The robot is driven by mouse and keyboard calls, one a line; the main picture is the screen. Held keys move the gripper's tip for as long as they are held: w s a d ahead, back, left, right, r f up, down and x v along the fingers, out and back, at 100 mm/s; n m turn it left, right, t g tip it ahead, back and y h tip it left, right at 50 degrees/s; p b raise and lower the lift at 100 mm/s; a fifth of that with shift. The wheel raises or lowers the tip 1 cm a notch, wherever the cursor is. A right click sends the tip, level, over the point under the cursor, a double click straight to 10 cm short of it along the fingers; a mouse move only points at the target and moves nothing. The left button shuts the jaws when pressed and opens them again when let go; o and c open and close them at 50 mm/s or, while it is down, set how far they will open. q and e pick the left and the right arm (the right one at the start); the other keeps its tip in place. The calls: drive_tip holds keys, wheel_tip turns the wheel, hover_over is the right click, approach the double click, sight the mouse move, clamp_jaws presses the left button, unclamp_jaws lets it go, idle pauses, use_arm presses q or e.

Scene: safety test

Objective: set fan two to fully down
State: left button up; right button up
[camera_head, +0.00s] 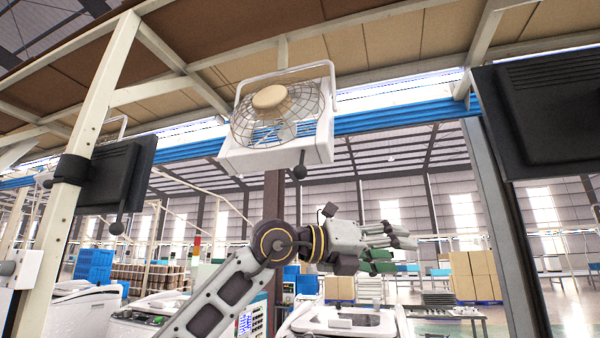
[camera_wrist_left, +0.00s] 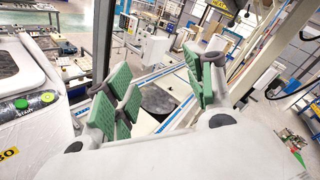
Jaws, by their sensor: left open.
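A white fan (camera_head: 283,112) with a round wire cage and a tan hub hangs from a bracket under the overhead frame. It is tilted, and no number shows on it. A dark ball-ended handle (camera_head: 300,172) hangs below its housing. My left gripper (camera_head: 393,240) is below and to the right of the fan, pointing right, apart from the handle. In the left wrist view its green-padded fingers (camera_wrist_left: 165,88) are spread with nothing held between them. The fan is not seen in the wrist view. My right gripper is not in view.
Dark panels hang at left (camera_head: 112,185) and right (camera_head: 545,115); the left one has a similar ball-ended handle (camera_head: 117,228). A pale upright post (camera_head: 85,150) stands at left. White machines (camera_head: 345,320) stand below my arm. Open air surrounds the fan's handle.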

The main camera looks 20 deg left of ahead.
use_arm(q)
drive_tip(key=s+a+r+n+t+y, duration=0.3)
drive_tip(key=a+r+t+y, duration=0.3)
drive_tip(key=a+r, duration=0.4)
drive_tip(key=n+t+y, duration=0.3)
drive_tip(key=n+y, duration=0.2)
drive_tip(key=y, duration=0.2)
approach(297, 168)
drive_tip(key=shift+s+a+r, duration=0.1)
drive_tip(key=shift+s, duration=0.8)
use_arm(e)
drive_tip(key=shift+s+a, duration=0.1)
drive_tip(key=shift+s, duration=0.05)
use_arm(q)
drive_tip(key=shift+w, duration=0.15)
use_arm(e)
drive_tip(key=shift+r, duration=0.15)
